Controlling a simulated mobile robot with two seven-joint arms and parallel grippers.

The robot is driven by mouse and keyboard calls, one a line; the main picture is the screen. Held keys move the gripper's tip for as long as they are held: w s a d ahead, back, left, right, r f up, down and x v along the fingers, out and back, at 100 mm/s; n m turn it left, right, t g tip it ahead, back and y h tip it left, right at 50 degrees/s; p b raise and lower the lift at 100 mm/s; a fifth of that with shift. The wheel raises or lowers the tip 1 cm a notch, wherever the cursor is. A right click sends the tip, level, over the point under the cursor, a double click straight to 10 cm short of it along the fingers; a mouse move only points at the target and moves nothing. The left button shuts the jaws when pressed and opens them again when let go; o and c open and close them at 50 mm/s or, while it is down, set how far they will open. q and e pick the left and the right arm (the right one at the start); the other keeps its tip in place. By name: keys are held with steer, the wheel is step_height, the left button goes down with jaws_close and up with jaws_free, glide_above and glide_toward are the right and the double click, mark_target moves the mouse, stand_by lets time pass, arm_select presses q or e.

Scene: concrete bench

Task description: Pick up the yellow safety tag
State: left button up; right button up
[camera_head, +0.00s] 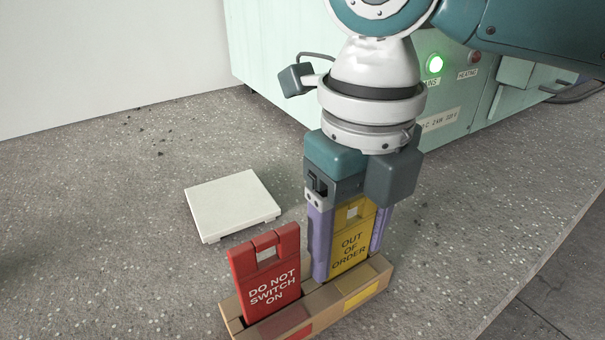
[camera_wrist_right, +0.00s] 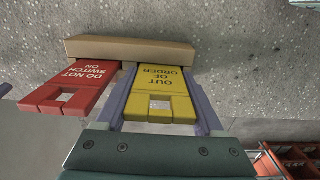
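The yellow safety tag (camera_head: 350,243), marked "OUT OF ORDER", stands upright in a slot of a tan holder (camera_head: 312,305). In the right wrist view the tag (camera_wrist_right: 160,92) lies between my two purple fingers. My right gripper (camera_head: 347,235) points down over the tag, with one finger along each side edge. The fingers are close to the edges, but I cannot tell whether they press on them. The tag's lower end is hidden in the holder. My left gripper is not in view.
A red "DO NOT SWITCH ON" tag (camera_head: 268,275) stands in the same holder, close left of my fingers. A white plate (camera_head: 232,203) lies behind it. A pale green cabinet (camera_head: 275,65) stands at the back. The bench right of the holder is clear.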

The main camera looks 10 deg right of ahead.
steer(key=c, duration=0.7)
steer(key=shift+r, duration=0.15)
